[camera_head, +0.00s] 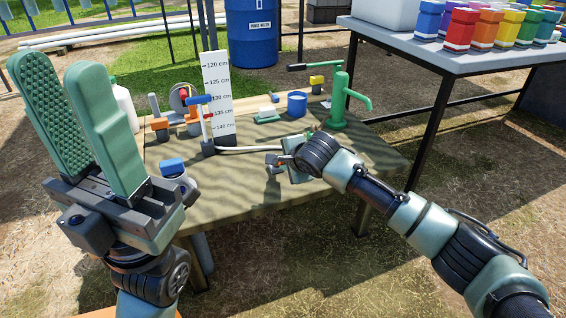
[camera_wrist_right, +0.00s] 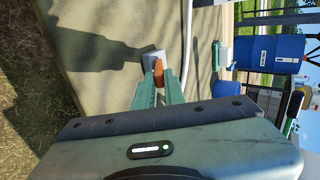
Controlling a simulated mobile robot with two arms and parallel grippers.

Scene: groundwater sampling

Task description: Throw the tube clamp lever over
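A small orange part (camera_wrist_right: 158,73), which looks like the tube clamp lever, stands by a grey block (camera_wrist_right: 152,57) on the table in the right wrist view. The fingertips of my right gripper (camera_wrist_right: 160,84) are on either side of the orange part. Whether they press on it cannot be told. In the head view my right gripper (camera_head: 277,160) is low over the table's front right, partly hidden by its wrist. My left gripper (camera_head: 78,115) is raised at the left, its two green fingers apart with nothing between them.
The wooden table (camera_head: 250,195) carries a white centimetre scale board (camera_head: 218,95), a green hand pump (camera_head: 345,105), a blue cup (camera_head: 297,103) and a blue-capped jar (camera_head: 173,168). A grey table (camera_head: 420,50) with coloured bottles stands at the back right. A blue barrel (camera_head: 251,35) stands behind.

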